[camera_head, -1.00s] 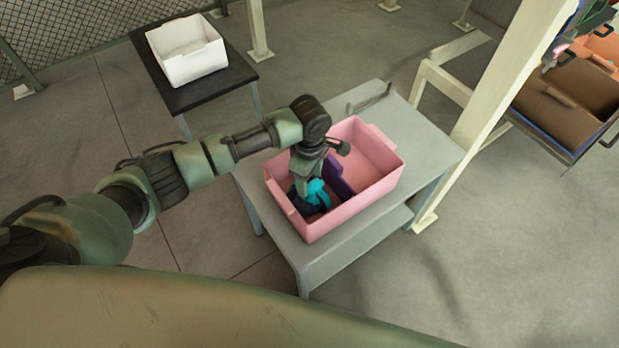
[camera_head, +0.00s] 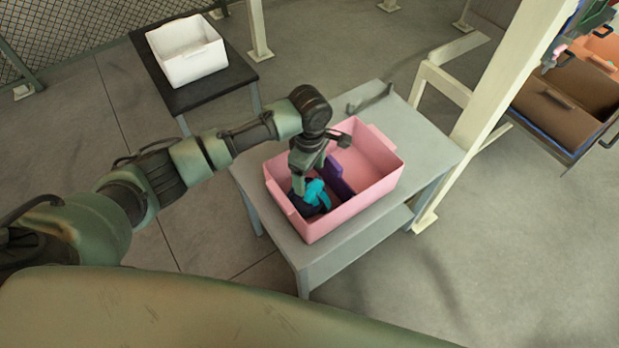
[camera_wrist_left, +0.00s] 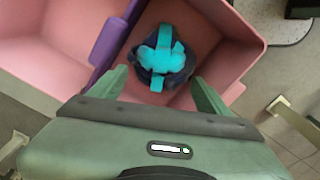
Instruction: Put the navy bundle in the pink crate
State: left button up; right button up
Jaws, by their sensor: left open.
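The navy bundle (camera_head: 312,203), dark with a cyan strap and cyan top, lies inside the pink crate (camera_head: 349,211), in its near left compartment. A purple divider (camera_head: 337,178) stands beside it in the crate. In the left wrist view the bundle (camera_wrist_left: 151,76) rests on the crate floor, with the purple divider (camera_wrist_left: 108,43) to its left. My left gripper (camera_wrist_left: 160,92) is open, its two fingers apart on either side of the bundle's near edge. In the head view my left gripper (camera_head: 303,182) points down into the crate and partly hides the bundle. My right gripper is not in view.
The pink crate stands on a grey table (camera_head: 422,145) with a small bracket at its back edge. A white bin (camera_head: 187,52) sits on a black table at the back left. A cream post (camera_head: 510,85) and a rack with brown and orange bins (camera_head: 570,98) stand at the right.

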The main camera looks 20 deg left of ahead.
pick_arm(q)
notch_tip(320, 180, up, 9)
jog(key=shift+r, duration=0.15)
dwell(0.4)
